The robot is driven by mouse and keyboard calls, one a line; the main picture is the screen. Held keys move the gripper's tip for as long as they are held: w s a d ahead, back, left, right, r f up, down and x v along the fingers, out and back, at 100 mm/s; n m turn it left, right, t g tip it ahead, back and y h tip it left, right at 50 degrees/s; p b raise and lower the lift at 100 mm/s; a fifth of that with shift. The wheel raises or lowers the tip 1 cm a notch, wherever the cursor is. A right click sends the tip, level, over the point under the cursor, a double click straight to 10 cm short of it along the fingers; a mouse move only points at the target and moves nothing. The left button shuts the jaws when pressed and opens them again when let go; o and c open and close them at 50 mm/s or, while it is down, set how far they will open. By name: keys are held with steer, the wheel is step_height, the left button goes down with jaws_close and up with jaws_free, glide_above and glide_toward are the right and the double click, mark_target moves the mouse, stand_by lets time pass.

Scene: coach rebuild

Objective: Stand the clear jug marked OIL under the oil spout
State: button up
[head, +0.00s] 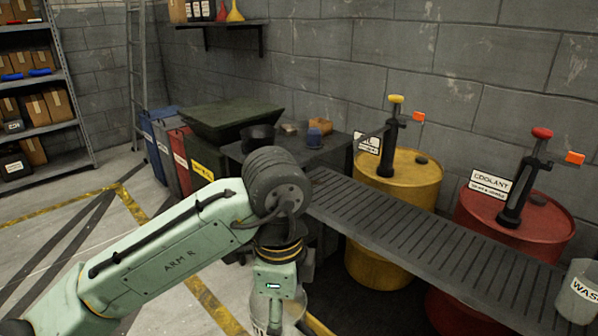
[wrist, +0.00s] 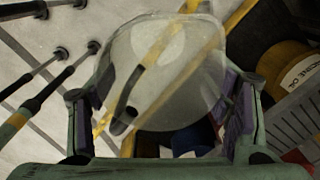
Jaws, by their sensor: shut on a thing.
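My gripper (wrist: 165,105) is shut on a clear jug (wrist: 165,60), with a purple pad on each side of it. In the head view the jug (head: 292,304) hangs below my wrist at the bottom edge, partly hidden by it; its marking cannot be read. The oil spout (head: 391,140) is a black pump with a yellow knob and an orange tag on top of the yellow drum (head: 412,172). A white sign (head: 367,143) beside it appears to read OIL. The held jug is in front of and left of the grated bench (head: 400,222), apart from the spout.
A red drum (head: 520,215) with a coolant pump (head: 524,180) stands to the right. Another clear container marked WAS… (head: 580,290) is at the right edge. A dark table (head: 330,152) with a bowl and small items adjoins the bench. The bench top beneath the spouts looks clear.

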steer(key=w+f+n, duration=0.2)
steer(key=w+n, duration=0.6)
steer(key=w, duration=1)
steer(key=w+d+f+n, duration=0.2)
steer(key=w+f+n, duration=0.65)
steer(key=f, duration=0.55)
step_height(320, 180, down, 14)
steer(key=f+n, duration=0.1)
steer(key=n, duration=0.2)
steer(key=s+f, duration=1.5)
steer(key=shift+s+d, duration=0.3)
steer(key=shift+f, duration=0.1)
